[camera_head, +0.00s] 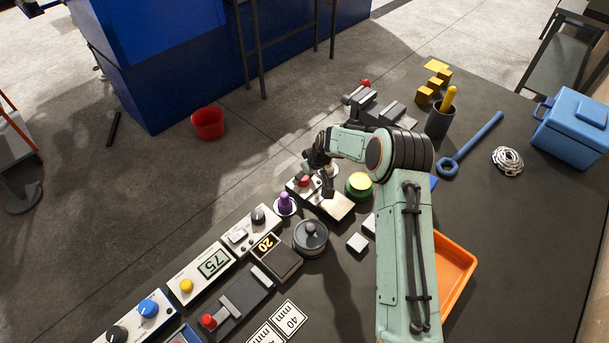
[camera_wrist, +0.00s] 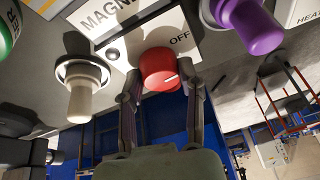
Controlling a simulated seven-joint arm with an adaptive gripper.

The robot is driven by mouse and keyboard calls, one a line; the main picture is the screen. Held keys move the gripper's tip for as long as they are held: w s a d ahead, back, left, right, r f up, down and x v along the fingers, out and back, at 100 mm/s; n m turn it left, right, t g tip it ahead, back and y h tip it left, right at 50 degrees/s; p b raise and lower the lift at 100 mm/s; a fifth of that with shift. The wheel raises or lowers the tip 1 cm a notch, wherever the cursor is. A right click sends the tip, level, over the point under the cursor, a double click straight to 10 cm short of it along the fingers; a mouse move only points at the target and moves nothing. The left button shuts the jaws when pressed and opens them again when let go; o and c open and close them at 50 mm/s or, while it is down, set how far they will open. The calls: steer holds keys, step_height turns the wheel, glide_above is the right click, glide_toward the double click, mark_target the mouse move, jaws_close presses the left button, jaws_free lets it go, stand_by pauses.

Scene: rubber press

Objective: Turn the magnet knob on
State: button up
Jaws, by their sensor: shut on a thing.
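The magnet knob (camera_wrist: 160,70) is red with a white pointer line, on a pale panel (camera_wrist: 120,50) lettered "MAGN" and "OFF" in the wrist view. The pointer line slants toward the right side, below the "OFF" lettering. My gripper (camera_wrist: 162,88) is shut on the knob, with one finger on each side of it. In the head view my gripper (camera_head: 318,178) is at the panel by the table's front edge, and the red knob (camera_head: 304,181) shows small beside the fingers, partly hidden.
A purple knob (camera_wrist: 250,25) stands close on one side of the panel and a cream knob (camera_wrist: 83,92) on the other. A grey lidded pot (camera_head: 310,237) and a green-yellow round object (camera_head: 359,185) stand nearby. An orange tray (camera_head: 457,262) lies beyond my arm.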

steer(key=m+h, duration=0.1)
steer(key=m, duration=0.2)
steer(key=m+t+h, duration=0.1)
steer(key=m, duration=0.2)
steer(key=shift+a, duration=0.15)
steer(key=m+h, duration=0.1)
steer(key=m, duration=0.2)
steer(key=m+h, duration=0.1)
steer(key=m, duration=0.2)
steer(key=shift+s+h, duration=0.1)
steer(key=shift+h, duration=0.2)
steer(key=shift+m, duration=0.3)
steer(key=o, duration=1.2)
steer(key=shift+c, duration=0.2)
steer(key=v, duration=1.2)
